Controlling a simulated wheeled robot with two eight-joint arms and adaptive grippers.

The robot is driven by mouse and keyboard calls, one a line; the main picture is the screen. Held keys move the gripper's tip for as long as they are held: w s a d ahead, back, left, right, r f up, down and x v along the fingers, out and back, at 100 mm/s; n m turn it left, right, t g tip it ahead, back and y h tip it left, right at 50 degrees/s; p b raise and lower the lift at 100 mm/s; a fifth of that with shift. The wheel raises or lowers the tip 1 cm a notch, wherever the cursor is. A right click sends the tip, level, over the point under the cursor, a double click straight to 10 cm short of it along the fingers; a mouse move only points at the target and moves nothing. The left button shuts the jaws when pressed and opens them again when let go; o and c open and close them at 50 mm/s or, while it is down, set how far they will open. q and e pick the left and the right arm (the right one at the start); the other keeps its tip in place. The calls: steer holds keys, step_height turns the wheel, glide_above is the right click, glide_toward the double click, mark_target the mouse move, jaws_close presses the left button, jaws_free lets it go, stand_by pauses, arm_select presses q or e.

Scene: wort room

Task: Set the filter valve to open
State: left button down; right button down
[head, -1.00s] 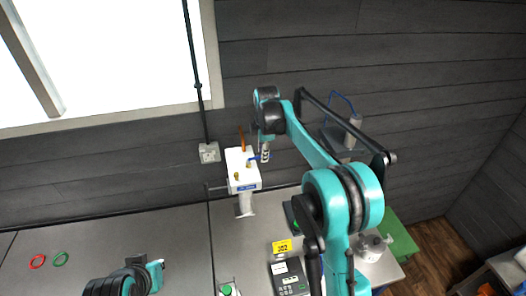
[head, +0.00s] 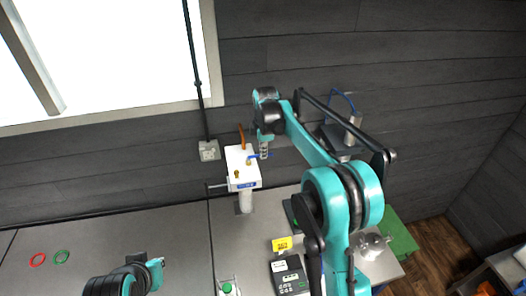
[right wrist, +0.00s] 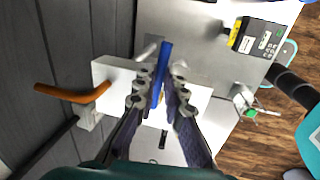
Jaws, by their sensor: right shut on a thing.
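The filter (head: 236,158) is a white block with brass fittings, standing on a post by the dark plank wall. Its blue valve lever (head: 253,157) points right in the head view, toward my right gripper (head: 264,154). In the right wrist view, the blue lever (right wrist: 164,62) runs up between the two fingers of my right gripper (right wrist: 157,88), which is shut on it. The white filter block (right wrist: 115,75) lies behind the fingers, which hide part of it and the lever's base. My left arm shows at the bottom left of the head view, but its gripper does not.
A copper-orange pipe (head: 242,136) rises from the filter; it also shows in the right wrist view (right wrist: 72,94). A keypad device (head: 290,275) and yellow label (head: 282,244) are at the bench front. Red (head: 38,260) and green (head: 61,257) rings lie left.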

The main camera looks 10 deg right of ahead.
steer(key=s+a+m+b, duration=0.1)
steer(key=m, duration=0.3)
steer(key=s+a+m+g+h+b, duration=0.1)
steer(key=s+m, duration=0.1)
steer(key=m, duration=0.2)
steer(key=s+a+m+b, duration=0.1)
steer(key=a+m, duration=0.1)
steer(key=m, duration=0.2)
steer(key=shift+s+m+h, duration=0.15)
steer(key=shift+m+h, duration=0.25)
steer(key=shift+s+a+m+g, duration=0.1)
steer(key=shift+a+m+g, duration=0.2)
steer(key=shift+m, duration=0.5)
steer(key=shift+s+a+m+g, duration=0.15)
steer(key=shift+a+m, duration=0.25)
steer(key=shift+m, duration=0.4)
steer(key=shift+w, duration=0.15)
steer(key=c, duration=1.6)
jaws_free()
steer(key=shift+a, duration=0.1)
steer(key=shift+r, duration=0.1)
